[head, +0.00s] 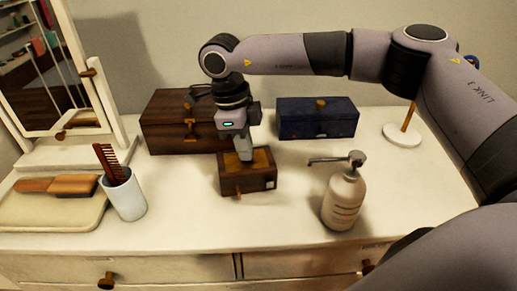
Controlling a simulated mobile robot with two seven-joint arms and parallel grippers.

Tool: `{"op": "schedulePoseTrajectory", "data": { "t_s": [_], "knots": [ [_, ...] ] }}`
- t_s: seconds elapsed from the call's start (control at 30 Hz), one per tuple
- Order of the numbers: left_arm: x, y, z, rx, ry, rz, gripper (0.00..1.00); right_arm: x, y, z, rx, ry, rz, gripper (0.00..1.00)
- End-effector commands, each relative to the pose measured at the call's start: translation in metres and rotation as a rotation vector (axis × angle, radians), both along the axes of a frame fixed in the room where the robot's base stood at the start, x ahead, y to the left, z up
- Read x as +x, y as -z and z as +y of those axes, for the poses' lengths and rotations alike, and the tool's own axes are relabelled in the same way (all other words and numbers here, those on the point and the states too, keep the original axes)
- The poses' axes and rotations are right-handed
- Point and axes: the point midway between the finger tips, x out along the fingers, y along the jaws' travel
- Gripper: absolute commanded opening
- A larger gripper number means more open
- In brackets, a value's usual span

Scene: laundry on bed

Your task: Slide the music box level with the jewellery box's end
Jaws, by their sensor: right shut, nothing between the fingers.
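The small brown box with a tan top and a peg low on its front, which looks like the music box (262,183), sits mid-dresser. A larger dark brown wooden box with a front latch, probably the jewellery box (165,125), stands behind it to the left. My right gripper (245,156) points down, shut and empty, with its fingertips at the music box's top, towards the back left. The fingers hide part of that top. I cannot tell whether they touch it. My left gripper is not in view.
A blue box (318,122) stands back right. A pump bottle (343,200) is at front right. A white cup with a comb (125,198), a tray (50,214) with brushes and a mirror are left. Clear dresser top lies between cup and music box.

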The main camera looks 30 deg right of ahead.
Motion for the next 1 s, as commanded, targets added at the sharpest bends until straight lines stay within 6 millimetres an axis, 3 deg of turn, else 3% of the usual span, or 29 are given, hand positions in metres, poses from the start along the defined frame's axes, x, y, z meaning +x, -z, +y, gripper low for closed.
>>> {"op": "schedulePoseTrajectory", "data": {
  "t_s": [0.03, 0.17, 0.4, 0.63, 1.0],
  "knots": [
    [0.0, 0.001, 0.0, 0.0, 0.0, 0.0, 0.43, -0.002, 0.009, 0.001, 0.0, -0.005, 0.011, 0.0],
    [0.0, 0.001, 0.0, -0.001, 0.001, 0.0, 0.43, -0.002, 0.009, 0.001, 0.001, -0.005, 0.011, 0.0],
    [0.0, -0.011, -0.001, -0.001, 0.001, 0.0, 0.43, -0.003, -0.007, 0.001, 0.0, -0.005, 0.011, 0.0],
    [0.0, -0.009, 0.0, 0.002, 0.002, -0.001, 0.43, -0.002, -0.008, 0.004, 0.001, -0.005, 0.007, 0.0],
    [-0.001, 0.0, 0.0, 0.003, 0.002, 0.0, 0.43, 0.026, -0.008, 0.041, 0.001, -0.005, 0.004, 0.0]
  ]
}}
